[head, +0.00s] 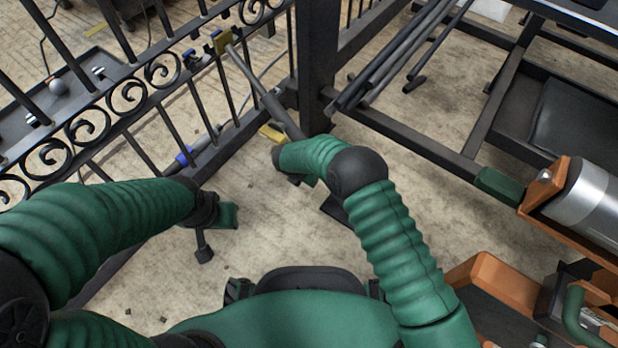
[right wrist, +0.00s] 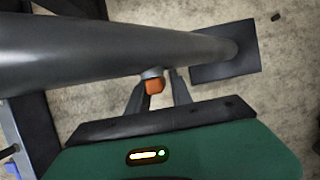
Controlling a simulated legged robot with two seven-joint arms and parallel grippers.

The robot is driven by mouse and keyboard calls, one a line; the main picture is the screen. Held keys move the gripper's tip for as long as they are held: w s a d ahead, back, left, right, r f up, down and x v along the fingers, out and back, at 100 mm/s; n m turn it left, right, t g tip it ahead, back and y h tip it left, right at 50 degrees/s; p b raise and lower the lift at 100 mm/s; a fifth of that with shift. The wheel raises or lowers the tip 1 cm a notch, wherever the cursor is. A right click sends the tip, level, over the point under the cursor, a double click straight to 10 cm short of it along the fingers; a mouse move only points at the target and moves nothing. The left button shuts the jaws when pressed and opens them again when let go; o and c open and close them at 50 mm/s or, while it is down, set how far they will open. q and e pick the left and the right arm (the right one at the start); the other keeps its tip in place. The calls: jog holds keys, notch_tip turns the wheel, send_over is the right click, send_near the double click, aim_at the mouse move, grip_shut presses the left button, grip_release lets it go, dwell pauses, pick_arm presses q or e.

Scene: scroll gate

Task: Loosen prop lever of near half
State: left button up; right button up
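A grey prop bar (head: 262,92) slants from a yellow bracket (head: 222,41) on the scroll gate (head: 125,95) down behind my right gripper. Its dark foot plate (head: 334,208) rests on the floor. In the right wrist view the bar (right wrist: 110,50) crosses the top and ends at the foot plate (right wrist: 225,52). A small orange-tipped lever (right wrist: 154,86) sticks out below the bar. My right gripper (right wrist: 158,88) has its fingers apart, one on each side of the lever. In the head view my right arm hides the lever. My left gripper (head: 212,235) hangs away from the gate; its finger gap is unclear.
A dark post (head: 315,60) stands behind the bar. Loose dark tubes (head: 400,55) lie on a frame at upper right. A silver cylinder (head: 590,200) in an orange holder stands at right. The floor between my arms is mostly clear.

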jog(key=shift+a, duration=0.1)
grip_shut()
dwell(1.0)
